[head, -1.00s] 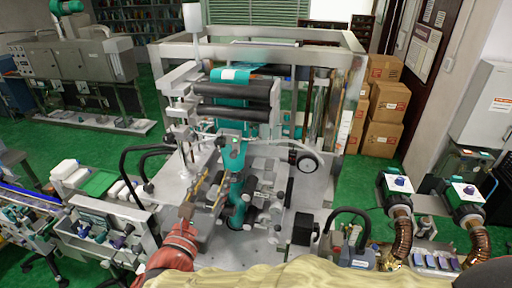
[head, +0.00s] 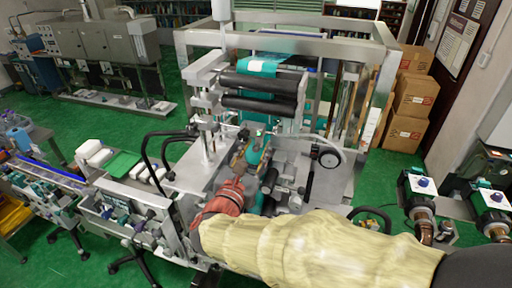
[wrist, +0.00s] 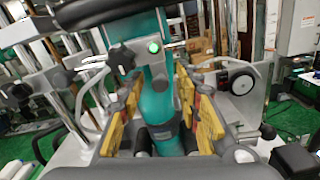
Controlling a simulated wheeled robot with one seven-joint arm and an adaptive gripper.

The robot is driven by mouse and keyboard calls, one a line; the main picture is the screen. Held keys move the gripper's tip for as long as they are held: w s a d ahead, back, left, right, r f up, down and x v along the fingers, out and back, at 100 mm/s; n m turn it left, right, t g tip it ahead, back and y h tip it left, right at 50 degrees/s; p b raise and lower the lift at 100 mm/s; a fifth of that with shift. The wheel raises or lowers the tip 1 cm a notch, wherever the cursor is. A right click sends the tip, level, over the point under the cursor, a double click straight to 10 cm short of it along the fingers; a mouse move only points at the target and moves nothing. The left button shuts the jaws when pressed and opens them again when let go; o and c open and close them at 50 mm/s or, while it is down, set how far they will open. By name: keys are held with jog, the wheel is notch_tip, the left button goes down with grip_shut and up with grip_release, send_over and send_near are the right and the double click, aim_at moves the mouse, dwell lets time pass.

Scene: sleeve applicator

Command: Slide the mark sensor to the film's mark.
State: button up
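The teal film (head: 287,66) runs over black rollers and down as a narrow tube, which shows close in the wrist view (wrist: 158,105). A white patch (head: 262,66) lies on the film above the upper roller. In the wrist view, a grey bracket with a lit green lamp (wrist: 153,47) and a black knob (wrist: 121,57) sits in front of the film; it looks like the mark sensor. My gripper (wrist: 160,82) is open, its yellow-padded fingers on either side of the film tube, below the lamp. In the head view, my arm hides part of the tube.
A metal frame (head: 290,45) surrounds the rollers. A black handwheel (wrist: 241,80) stands to the right of the tube, and silver posts (wrist: 62,85) stand to the left. A conveyor (head: 125,215) is at the left and cardboard boxes (head: 410,100) are at the back right.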

jog(key=shift+w, duration=0.15)
jog(key=shift+c, duration=0.8)
grip_shut()
jog(key=shift+f, duration=0.1)
